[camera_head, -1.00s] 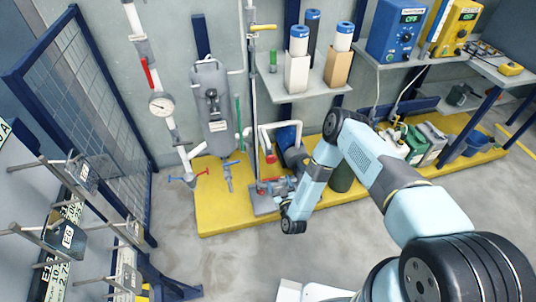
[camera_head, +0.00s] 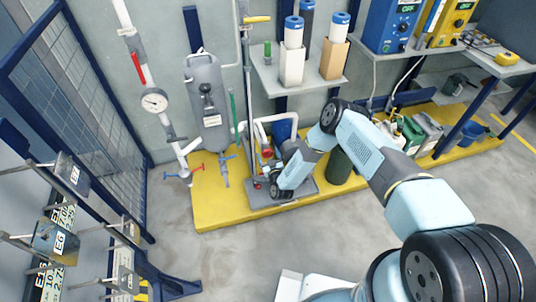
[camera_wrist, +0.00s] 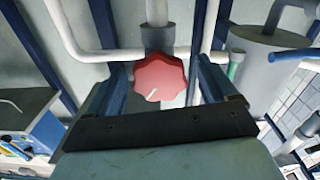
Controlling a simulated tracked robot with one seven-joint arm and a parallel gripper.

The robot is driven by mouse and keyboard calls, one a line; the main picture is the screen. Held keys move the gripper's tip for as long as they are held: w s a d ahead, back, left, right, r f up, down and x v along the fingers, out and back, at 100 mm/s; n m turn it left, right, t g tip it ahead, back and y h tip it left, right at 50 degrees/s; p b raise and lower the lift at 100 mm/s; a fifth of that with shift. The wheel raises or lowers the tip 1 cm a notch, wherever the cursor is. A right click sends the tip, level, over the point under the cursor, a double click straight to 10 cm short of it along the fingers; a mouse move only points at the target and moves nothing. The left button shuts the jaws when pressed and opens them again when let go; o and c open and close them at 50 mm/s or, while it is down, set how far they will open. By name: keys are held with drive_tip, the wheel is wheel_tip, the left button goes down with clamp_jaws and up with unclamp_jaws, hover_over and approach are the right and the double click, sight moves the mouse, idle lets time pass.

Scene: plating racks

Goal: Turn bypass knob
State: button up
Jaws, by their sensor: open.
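The red lobed knob (camera_wrist: 160,77) with a short white mark sits on a grey pipe fitting in the middle of the wrist view. My gripper (camera_wrist: 165,72) is open, with one dark blue finger on each side of the knob. Gaps show between the knob and both fingers, so it is not clamped. In the head view my wrist end (camera_head: 283,188) is low by the pipework over the yellow platform. My fingers and the knob cannot be made out clearly there.
White pipes (camera_wrist: 85,52) run beside the knob. A grey tank (camera_head: 207,100), a pressure gauge (camera_head: 154,102) and a red valve handle (camera_head: 177,174) stand left of my arm. The yellow platform (camera_head: 215,210) carries the equipment. A blue mesh fence (camera_head: 90,80) is at far left. Grey floor in front is clear.

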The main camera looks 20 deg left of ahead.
drive_tip(key=shift+w+a, duration=0.25)
drive_tip(key=shift+w, duration=0.2)
drive_tip(key=c, duration=1)
